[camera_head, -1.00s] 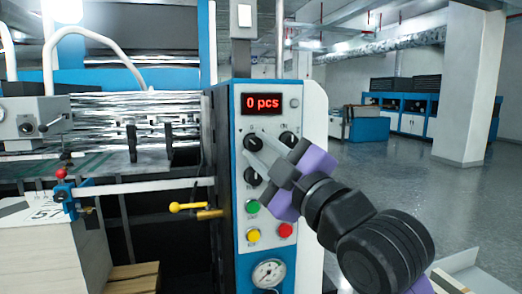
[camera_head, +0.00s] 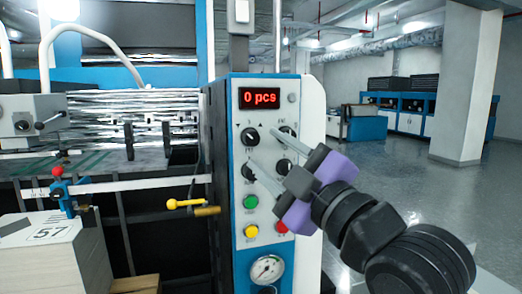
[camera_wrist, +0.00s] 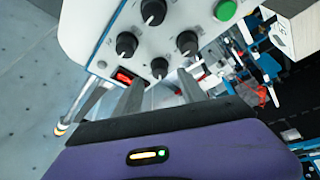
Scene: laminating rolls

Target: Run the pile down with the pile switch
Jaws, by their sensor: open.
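The control panel (camera_head: 265,190) faces me with several black knobs. The upper left knob (camera_head: 251,137) has small arrow marks beside it; most labels are too small to read, so I cannot tell for sure which knob is the pile switch. My gripper (camera_head: 261,147) is open and empty, its two fingers spread in front of the knob group. In the wrist view, the fingers (camera_wrist: 161,76) lie either side of a knob (camera_wrist: 159,68); I cannot tell whether they touch it. A paper pile (camera_head: 62,258) marked 57 stands at the lower left.
A red display (camera_head: 260,98) reads 0 pcs. A green button (camera_head: 250,201), a yellow button (camera_head: 251,231), a partly covered red button (camera_head: 281,228) and a gauge (camera_head: 266,270) sit lower. A yellow-knobbed lever (camera_head: 185,204) sticks out left. Open floor (camera_head: 400,175) lies right.

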